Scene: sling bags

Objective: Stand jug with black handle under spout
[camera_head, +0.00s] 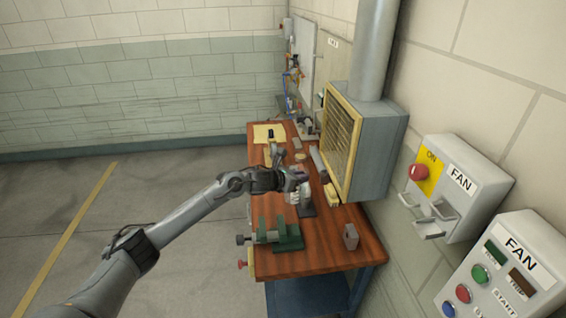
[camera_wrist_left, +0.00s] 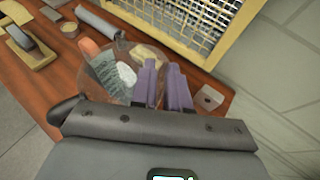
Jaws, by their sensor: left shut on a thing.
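My left gripper (camera_head: 300,176) is over the middle of the wooden bench. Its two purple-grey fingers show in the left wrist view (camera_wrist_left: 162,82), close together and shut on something. A clear, round-rimmed vessel, which looks like the jug (camera_wrist_left: 105,68), is right beside the fingers. It also shows faintly below the gripper in the head view (camera_head: 292,197). Its handle is hidden by the gripper, and I cannot tell whether its base touches the bench. I cannot make out a spout for certain. My right gripper is not in view.
A green vise (camera_head: 288,236) stands at the bench's near left, and a small grey block (camera_head: 350,237) at the near right. A yellow-framed grille hood (camera_head: 345,140) overhangs the right side. A yellow block (camera_head: 332,194) lies beside the gripper.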

